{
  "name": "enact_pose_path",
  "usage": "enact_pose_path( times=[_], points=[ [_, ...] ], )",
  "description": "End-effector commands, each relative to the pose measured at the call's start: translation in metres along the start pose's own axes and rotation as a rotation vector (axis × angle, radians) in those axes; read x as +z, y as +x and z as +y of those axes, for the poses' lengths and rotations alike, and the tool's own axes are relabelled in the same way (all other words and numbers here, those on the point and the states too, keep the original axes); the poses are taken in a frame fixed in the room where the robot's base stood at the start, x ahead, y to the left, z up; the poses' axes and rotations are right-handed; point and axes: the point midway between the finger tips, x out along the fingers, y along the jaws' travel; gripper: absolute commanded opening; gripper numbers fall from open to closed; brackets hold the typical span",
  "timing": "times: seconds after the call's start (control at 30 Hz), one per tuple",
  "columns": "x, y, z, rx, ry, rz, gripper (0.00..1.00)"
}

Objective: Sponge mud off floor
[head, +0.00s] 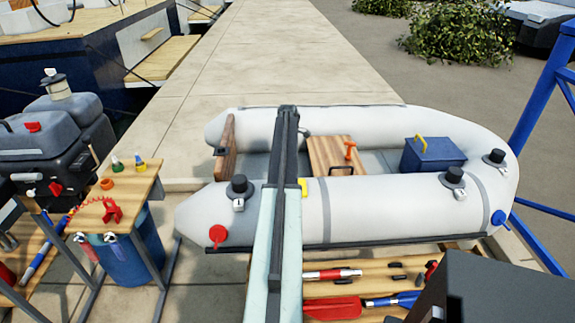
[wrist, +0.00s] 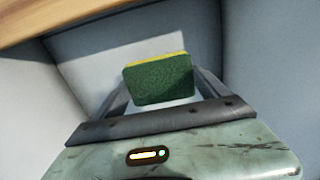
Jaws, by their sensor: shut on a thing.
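In the wrist view my gripper (wrist: 160,82) is shut on a sponge (wrist: 160,84), green on its broad face with a yellow layer along the top edge. The sponge sits between the two grey fingers. Pale grey surfaces of the dinghy (head: 410,213) lie behind it, partly in shade. I cannot tell whether the sponge touches them. In the head view my arm reaches over the dinghy's near tube, and my gripper and the sponge do not show clearly. A strip of the grey floor (head: 378,157) shows inside the dinghy. I can make out no mud in either view.
Inside the dinghy are a wooden seat (head: 333,153) with an orange-red item and a blue box (head: 432,155) with a yellow handle. A small wooden table (head: 120,200) with tools and an outboard motor (head: 50,140) stand at left. A tool-covered wooden bench (head: 380,265) is in front.

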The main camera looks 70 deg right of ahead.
Motion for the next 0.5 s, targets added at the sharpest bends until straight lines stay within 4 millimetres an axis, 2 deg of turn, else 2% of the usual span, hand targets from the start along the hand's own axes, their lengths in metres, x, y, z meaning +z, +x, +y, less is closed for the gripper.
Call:
enact_pose_path(
  times=[0.03, 0.37, 0.5],
  points=[
    [0.0, -0.011, 0.0, 0.0, 0.0, 0.0, 0.53],
    [0.0, -0.01, 0.0, 0.0, 0.0, 0.0, 0.53],
    [0.0, -0.021, 0.0, 0.0, 0.0, 0.0, 0.53]
  ],
)
